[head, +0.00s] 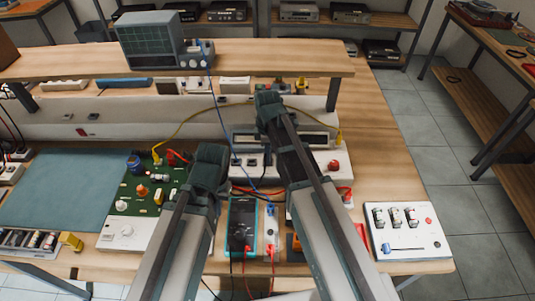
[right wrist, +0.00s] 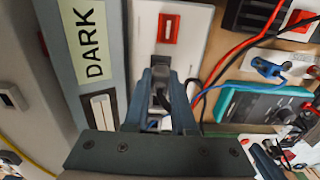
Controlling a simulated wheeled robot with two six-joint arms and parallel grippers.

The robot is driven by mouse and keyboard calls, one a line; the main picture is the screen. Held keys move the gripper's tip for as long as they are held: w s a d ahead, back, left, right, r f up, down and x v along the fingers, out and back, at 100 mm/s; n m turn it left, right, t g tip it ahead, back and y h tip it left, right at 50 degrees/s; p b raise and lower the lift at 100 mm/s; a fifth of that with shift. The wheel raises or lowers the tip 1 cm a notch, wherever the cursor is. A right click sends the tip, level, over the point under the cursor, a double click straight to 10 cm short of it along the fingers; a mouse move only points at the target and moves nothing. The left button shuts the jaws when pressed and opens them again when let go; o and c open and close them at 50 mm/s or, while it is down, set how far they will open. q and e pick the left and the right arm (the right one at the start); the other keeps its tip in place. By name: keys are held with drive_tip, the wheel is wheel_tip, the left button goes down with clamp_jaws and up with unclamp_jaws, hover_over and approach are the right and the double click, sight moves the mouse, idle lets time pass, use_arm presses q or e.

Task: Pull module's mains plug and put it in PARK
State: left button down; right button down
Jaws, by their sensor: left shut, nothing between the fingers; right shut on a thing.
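In the right wrist view, my right gripper (right wrist: 161,75) is shut on a dark plug (right wrist: 160,98). The plug is over a white panel (right wrist: 195,40) with a red switch (right wrist: 168,28). The fingers hide part of it, and I cannot tell whether it is seated in a socket. A grey strip beside the panel carries a pale label (right wrist: 87,42) that reads like DARK or PARK, with a pale slotted part (right wrist: 103,111) below it. In the head view, my right gripper (head: 268,98) is over the back of the bench. My left gripper (head: 210,153) is shut and empty above the bench.
A teal multimeter (head: 241,222) with leads lies between my arms. A green circuit board (head: 140,195) is at left, and a white control box (head: 408,230) at front right. A yellow cable (head: 200,117) and a blue cable (head: 222,115) cross the middle. The blue mat (head: 65,190) is clear.

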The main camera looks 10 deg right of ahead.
use_arm(q)
drive_tip(key=shift+f, duration=0.15)
use_arm(e)
drive_tip(key=shift+f, duration=0.15)
drive_tip(key=c, duration=0.7)
unclamp_jaws()
drive_tip(key=shift+o, duration=0.2)
use_arm(q)
wheel_tip(320, 180, up, 14)
drive_tip(key=p, duration=1.3)
drive_tip(key=shift+p, duration=0.35)
use_arm(e)
wheel_tip(320, 180, up, 14)
use_arm(q)
wheel_tip(320, 180, up, 5)
drive_tip(key=p, duration=0.5)
drive_tip(key=shift+f, duration=0.1)
use_arm(e)
wheel_tip(320, 180, up, 5)
drive_tip(key=shift+f, duration=0.1)
